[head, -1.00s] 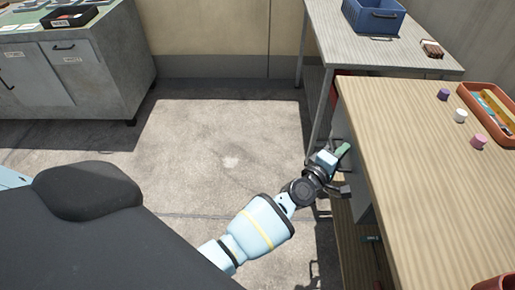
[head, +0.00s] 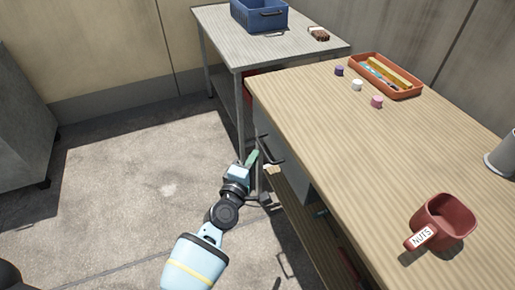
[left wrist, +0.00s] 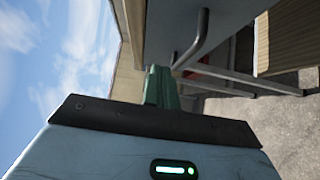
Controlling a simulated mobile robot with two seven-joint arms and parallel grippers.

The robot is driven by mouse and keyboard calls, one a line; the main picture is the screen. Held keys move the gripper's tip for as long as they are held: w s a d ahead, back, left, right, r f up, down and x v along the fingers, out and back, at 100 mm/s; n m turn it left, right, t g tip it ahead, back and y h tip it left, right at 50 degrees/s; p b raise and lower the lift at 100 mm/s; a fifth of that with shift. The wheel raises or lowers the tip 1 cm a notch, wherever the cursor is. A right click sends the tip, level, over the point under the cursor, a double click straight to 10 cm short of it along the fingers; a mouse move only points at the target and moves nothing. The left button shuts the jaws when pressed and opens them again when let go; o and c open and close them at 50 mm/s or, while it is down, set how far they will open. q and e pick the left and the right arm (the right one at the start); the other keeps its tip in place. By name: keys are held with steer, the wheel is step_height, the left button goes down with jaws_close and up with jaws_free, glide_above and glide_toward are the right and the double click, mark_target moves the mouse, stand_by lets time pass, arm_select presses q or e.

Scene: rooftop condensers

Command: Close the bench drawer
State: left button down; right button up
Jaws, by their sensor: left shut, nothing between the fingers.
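The wooden-topped bench (head: 400,150) runs along the right of the head view. Under its left edge is a grey drawer front (head: 296,174) with a dark bar handle (head: 270,158). In the left wrist view the grey front (left wrist: 170,25) and its bent handle (left wrist: 197,42) are close above the fingers. My left gripper (head: 254,157), with green fingertips (left wrist: 160,88), is shut and empty beside the handle. I cannot tell whether it touches the drawer or how far the drawer stands out. My right gripper is not in view.
On the bench are a red mug marked NUTS (head: 448,222), an orange tray (head: 408,92) and small purple, white and pink pieces. A grey table (head: 285,46) with a blue bin (head: 259,16) stands behind. Open floor (head: 130,190) lies to the left.

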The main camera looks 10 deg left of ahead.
arm_select(q)
steer(key=s+a, duration=0.1)
steer(key=s, duration=0.5)
steer(key=shift+a+p, duration=0.15)
steer(key=shift+p, duration=0.15)
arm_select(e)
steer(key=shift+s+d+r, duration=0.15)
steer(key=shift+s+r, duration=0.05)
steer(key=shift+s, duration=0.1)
arm_select(q)
steer(key=shift+s+f, duration=0.15)
